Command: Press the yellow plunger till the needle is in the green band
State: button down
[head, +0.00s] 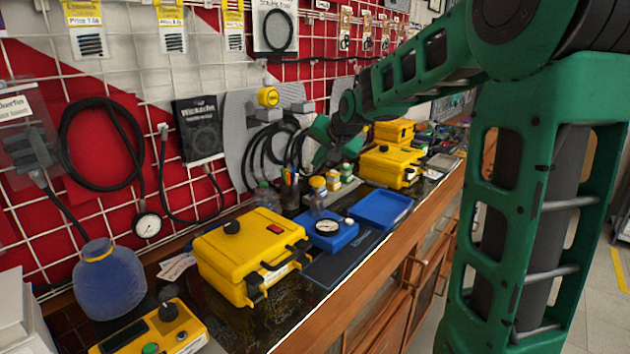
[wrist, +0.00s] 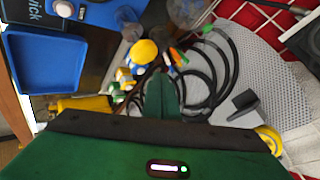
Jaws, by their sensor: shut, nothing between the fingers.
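A blue regulator box (head: 335,238) stands on the counter with a white round dial (head: 327,227) and a small pale knob on top. The needle and any green band are too small to read. A yellow cap (head: 317,183), which may be the plunger, tops a clear cylinder at the box's back edge. In the wrist view a yellow dome (wrist: 143,52), likely the same cap, lies beyond the fingertips. My gripper (head: 322,130) is shut and empty, above and apart from the yellow cap. It also shows in the wrist view (wrist: 162,95).
A yellow case (head: 250,250) stands left of the blue box. An empty blue tray (head: 380,209) lies to its right, with more yellow cases (head: 390,165) behind.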

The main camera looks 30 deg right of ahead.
aim_at(318, 179)
jog(key=shift+f, duration=0.85)
jog(key=shift+f, duration=0.15)
dwell(1.4)
jog(key=shift+s+f, duration=0.1)
jog(key=shift+f, duration=0.05)
jog(key=shift+f, duration=1.65)
dwell(1.8)
jog(key=shift+r, duration=2.05)
jog(key=shift+r, duration=2.5)
